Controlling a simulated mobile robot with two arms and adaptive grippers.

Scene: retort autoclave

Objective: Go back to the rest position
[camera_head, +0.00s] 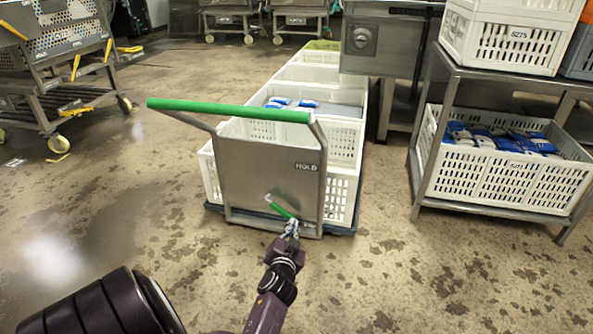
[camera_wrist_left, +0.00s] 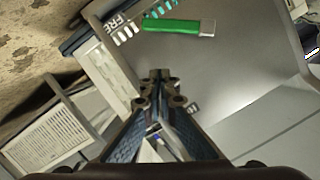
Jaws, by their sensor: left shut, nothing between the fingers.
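My left gripper (camera_head: 291,230) is in front of the lower part of a cart's steel plate (camera_head: 265,175). Its fingers are shut with nothing between them; they also show in the left wrist view (camera_wrist_left: 160,78). A short green-gripped lever (camera_head: 279,209) on the plate lies just beyond the fingertips. In the left wrist view the green grip (camera_wrist_left: 180,26) is apart from the fingers. The plate is marked HOLD, and a partly visible marking beginning FRE (camera_wrist_left: 112,28) shows in the wrist view. My right gripper is not in view.
The cart has a green push bar (camera_head: 230,110) and carries white crates (camera_head: 345,142) in a row behind the plate. A steel rack (camera_head: 490,212) with white crates stands at the right. A steel trolley (camera_head: 60,85) stands at the left. Wet floor (camera_head: 110,230) is open on both sides.

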